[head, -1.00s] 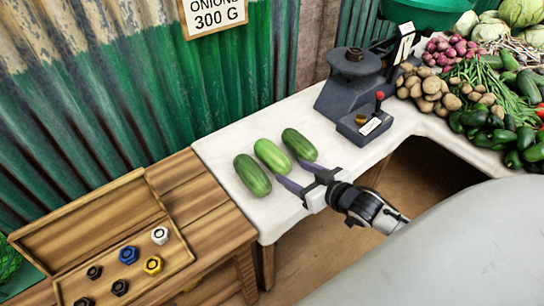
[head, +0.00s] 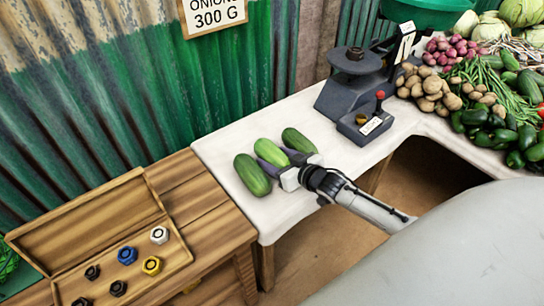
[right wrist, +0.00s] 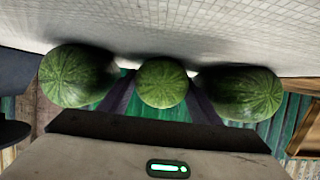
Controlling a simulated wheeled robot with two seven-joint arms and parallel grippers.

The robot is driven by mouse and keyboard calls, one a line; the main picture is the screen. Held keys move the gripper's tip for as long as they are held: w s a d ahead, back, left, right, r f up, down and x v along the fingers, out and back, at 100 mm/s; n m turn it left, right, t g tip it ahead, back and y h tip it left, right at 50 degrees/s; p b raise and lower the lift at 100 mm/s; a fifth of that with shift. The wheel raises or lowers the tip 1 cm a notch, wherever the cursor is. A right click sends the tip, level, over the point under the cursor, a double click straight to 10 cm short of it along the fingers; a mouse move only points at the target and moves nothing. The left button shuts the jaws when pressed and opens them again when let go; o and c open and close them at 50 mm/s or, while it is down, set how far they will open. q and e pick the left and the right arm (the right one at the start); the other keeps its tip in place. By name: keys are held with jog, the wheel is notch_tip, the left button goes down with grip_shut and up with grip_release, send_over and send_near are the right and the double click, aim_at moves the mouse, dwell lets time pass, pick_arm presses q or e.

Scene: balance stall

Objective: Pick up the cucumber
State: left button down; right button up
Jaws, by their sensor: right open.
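Three green cucumbers lie side by side on the white-covered table (head: 222,147). They are the left cucumber (head: 251,174), the middle cucumber (head: 270,152) and the far right cucumber (head: 298,140). My right gripper (head: 274,157) is open, with its dark fingers on either side of the near end of the middle cucumber. In the right wrist view the middle cucumber (right wrist: 162,82) sits between the fingers, with the other cucumbers outside them. I cannot tell whether a finger touches any cucumber. My left gripper is out of view.
A dark scale (head: 352,80) and a control box with a red-knobbed lever (head: 367,124) stand right of the cucumbers. A wooden box with several coloured nuts (head: 180,262) is at left. Potatoes (head: 425,88) and other vegetables are piled at right.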

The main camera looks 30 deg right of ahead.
jog(key=c, duration=0.8)
jog(key=shift+c, duration=0.2)
jog(key=shift+r, duration=0.15)
jog(key=shift+c, duration=0.2)
